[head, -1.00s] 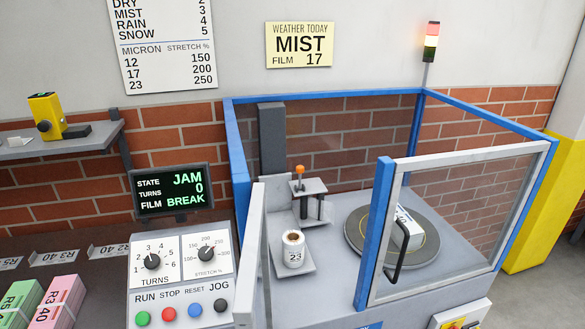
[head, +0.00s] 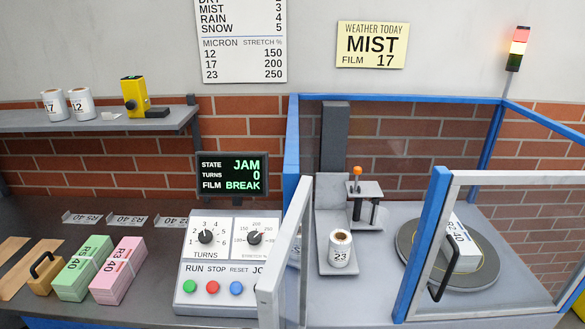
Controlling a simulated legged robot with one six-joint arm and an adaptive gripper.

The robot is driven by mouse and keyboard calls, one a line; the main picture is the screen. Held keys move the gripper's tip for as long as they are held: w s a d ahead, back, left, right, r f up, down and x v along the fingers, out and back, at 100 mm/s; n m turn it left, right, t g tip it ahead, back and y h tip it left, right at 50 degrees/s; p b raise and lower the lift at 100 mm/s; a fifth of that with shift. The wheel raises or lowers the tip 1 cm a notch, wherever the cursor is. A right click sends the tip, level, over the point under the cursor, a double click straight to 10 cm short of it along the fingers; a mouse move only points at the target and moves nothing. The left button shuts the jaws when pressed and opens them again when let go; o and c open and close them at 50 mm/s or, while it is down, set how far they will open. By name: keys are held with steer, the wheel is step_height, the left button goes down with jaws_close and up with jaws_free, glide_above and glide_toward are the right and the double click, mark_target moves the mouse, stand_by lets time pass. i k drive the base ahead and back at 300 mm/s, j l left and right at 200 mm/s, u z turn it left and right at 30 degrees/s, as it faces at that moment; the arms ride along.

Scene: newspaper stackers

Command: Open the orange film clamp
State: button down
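The orange film clamp (head: 357,171) is a small orange knob on a post above a grey bracket plate (head: 365,188) inside the blue-framed wrapping machine. I cannot tell from this view whether the clamp is open or closed. A film roll marked 23 (head: 340,249) stands upright on the grey carriage just below and left of the clamp. A white bundle labelled R2 40 (head: 461,244) lies on the round turntable (head: 409,246) to the right. My gripper is not in view.
The screen (head: 232,172) reads JAM, turns 0, film BREAK. The control panel (head: 228,260) stands left of the machine. A clear framed door (head: 505,178) covers the right front; a narrow pale panel (head: 283,265) stands at its left. Rolls marked 17 and 12 (head: 80,104) sit on the shelf.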

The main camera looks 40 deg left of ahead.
mark_target(357, 170)
steer(key=i+j+u, duration=0.15)
steer(key=u, duration=0.3)
steer(key=i+u, duration=0.65)
steer(key=u, duration=0.2)
